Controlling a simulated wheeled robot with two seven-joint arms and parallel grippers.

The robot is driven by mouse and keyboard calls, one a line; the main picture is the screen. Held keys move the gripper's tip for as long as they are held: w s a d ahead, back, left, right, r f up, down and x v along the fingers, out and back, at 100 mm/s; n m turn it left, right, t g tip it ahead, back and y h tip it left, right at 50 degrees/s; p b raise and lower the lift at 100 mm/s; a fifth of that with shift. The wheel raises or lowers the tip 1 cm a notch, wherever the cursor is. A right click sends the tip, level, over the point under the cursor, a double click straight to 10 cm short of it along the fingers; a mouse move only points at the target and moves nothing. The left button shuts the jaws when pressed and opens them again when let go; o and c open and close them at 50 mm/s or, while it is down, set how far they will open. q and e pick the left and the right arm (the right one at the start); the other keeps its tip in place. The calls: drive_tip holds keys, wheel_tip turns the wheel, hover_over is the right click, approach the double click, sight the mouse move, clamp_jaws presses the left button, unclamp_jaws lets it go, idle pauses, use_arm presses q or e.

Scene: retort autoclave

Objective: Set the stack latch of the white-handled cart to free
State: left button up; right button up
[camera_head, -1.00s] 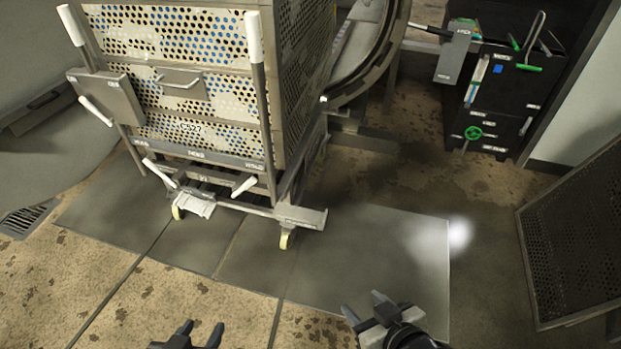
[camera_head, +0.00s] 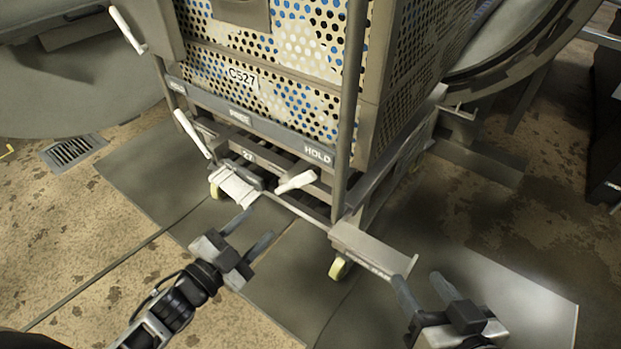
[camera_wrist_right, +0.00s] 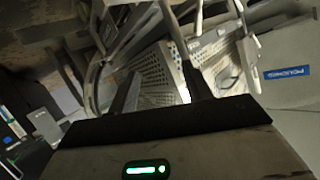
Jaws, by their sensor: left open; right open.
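The white-handled cart (camera_head: 300,108) stands ahead, a perforated basket stack marked C527 on a wheeled frame. Its grey label strip (camera_head: 270,130) reads FREE near the middle and HOLD at the right. Below the strip, one white lever (camera_head: 192,133) rises at the left and another white handle (camera_head: 296,181) sticks out under HOLD. I cannot tell which is the stack latch. My left gripper (camera_head: 251,231) is open and empty, in front of and below these handles. My right gripper (camera_head: 420,284) is open and empty, right of the cart's front corner; its fingers show in the right wrist view (camera_wrist_right: 160,88).
A white pedal (camera_head: 237,187) sits low at the cart's front, and a metal plate (camera_head: 372,248) juts from its right corner. Another white handle (camera_head: 127,30) is at upper left. A floor drain (camera_head: 73,151) lies left. The round vessel rim (camera_head: 520,50) is at upper right.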

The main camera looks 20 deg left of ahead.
sight(301, 182)
use_arm(q)
drive_tip(key=b+x, duration=0.3)
drive_tip(key=x, duration=1.2)
drive_tip(key=shift+w+d, duration=0.15)
drive_tip(key=shift+w, duration=0.15)
clamp_jaws()
use_arm(e)
drive_tip(key=shift+w+a+r+m+t+y, duration=0.1)
drive_tip(key=shift+a+r+m+t+y, duration=0.45)
drive_tip(key=shift+r+y, duration=0.2)
